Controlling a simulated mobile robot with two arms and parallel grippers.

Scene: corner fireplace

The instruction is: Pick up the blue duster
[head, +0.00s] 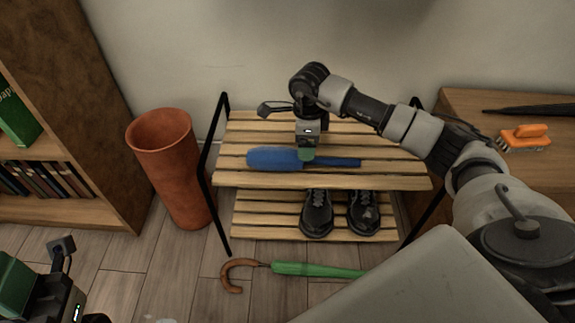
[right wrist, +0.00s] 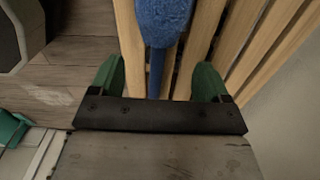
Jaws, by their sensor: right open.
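The blue duster (head: 270,159) lies across the top slats of a wooden shoe rack (head: 390,182), its thick head to the left and its thin handle to the right. My right gripper (head: 306,154) is over the duster, near where the head meets the handle. In the right wrist view, the right gripper (right wrist: 159,78) is open, with green fingertips apart on both sides of the blue handle (right wrist: 155,75); the duster's fluffy head (right wrist: 164,18) is ahead of them. My left gripper (head: 18,275) is partly in view at the lower left; its jaw opening is not clear.
Black shoes (head: 317,212) stand on the rack's lower shelf. A green umbrella (head: 310,270) with a curved brown handle lies on the floor in front. A terracotta vase (head: 170,165) and bookcase (head: 75,195) are left. An orange brush (head: 525,138) lies on a wooden surface at right.

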